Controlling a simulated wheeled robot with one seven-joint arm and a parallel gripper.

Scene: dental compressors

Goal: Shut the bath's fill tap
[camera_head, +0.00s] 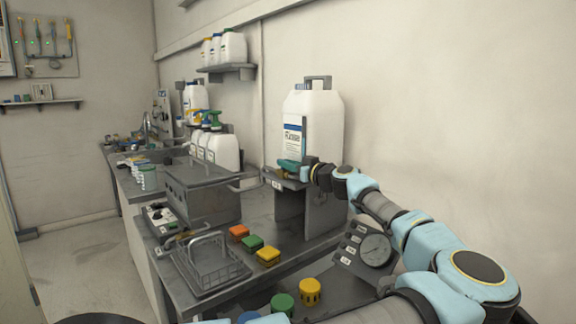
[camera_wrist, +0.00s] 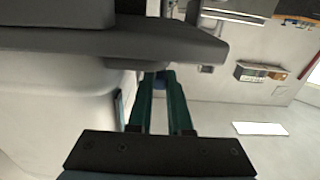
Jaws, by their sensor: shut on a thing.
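A large white jug (camera_head: 312,130) with a blue-and-white label stands on a grey stand above the grey metal bath (camera_head: 205,190). My gripper (camera_head: 288,164) is at the jug's low front, where the fill tap is; the tap is mostly hidden there. In the wrist view my gripper's green fingers (camera_wrist: 161,102) are close together, with a small blue piece (camera_wrist: 158,82) at their tips, which looks like the tap's handle. Its exact angle cannot be told. Whether liquid runs cannot be told.
A wire basket (camera_head: 208,268) and orange, green and yellow blocks (camera_head: 252,243) lie in front of the bath. A gauge panel (camera_head: 368,248) is below my arm. White bottles (camera_head: 215,150) stand behind the bath. The floor at left is clear.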

